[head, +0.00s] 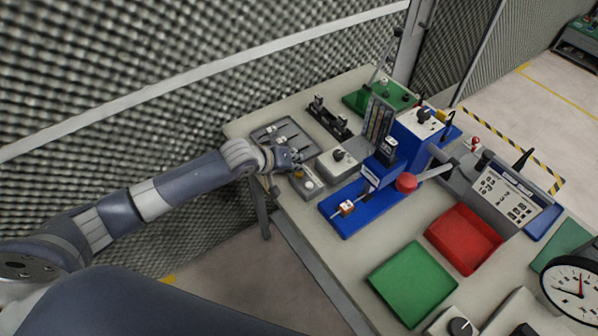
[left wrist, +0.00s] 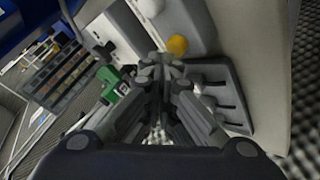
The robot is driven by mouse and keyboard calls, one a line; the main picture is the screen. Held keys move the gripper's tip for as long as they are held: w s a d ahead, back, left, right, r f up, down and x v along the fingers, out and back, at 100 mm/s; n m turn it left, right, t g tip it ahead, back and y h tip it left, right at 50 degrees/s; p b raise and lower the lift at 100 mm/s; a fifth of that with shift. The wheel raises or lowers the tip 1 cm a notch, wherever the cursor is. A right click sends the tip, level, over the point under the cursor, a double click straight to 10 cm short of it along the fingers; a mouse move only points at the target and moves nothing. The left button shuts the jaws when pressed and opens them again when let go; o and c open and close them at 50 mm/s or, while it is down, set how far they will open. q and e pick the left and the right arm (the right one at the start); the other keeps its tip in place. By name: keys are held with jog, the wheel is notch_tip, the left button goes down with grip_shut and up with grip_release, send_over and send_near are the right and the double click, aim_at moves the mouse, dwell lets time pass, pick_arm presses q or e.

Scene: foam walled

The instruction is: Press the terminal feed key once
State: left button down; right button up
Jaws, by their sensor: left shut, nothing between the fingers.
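My left gripper (head: 291,160) is shut and empty, over the back left part of the bench. Its closed fingers (left wrist: 160,68) point at a small grey box in the left wrist view. That box (head: 303,190) carries a round white button (head: 309,184) and a smaller yellow button (head: 298,174). In the left wrist view the yellow button (left wrist: 177,45) is just beyond the fingertips, and the white one (left wrist: 150,6) is farther up. I cannot tell whether the fingers touch the box. No label reading feed is legible. My right gripper is not in view.
A grey slotted tray (head: 276,133) lies behind the gripper. A pale box with a dark knob (head: 337,165) and a blue press (head: 385,180) stand to the right. Green (head: 413,283) and red (head: 464,238) trays and a keypad terminal (head: 505,195) are farther right.

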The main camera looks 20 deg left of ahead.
pick_arm(q)
jog(key=shift+f, duration=0.6)
dwell(0.7)
jog(key=shift+r+p, duration=0.95)
jog(key=shift+r, duration=0.05)
notch_tip(320, 180, up, 5)
jog(key=p, duration=0.5)
dwell(0.6)
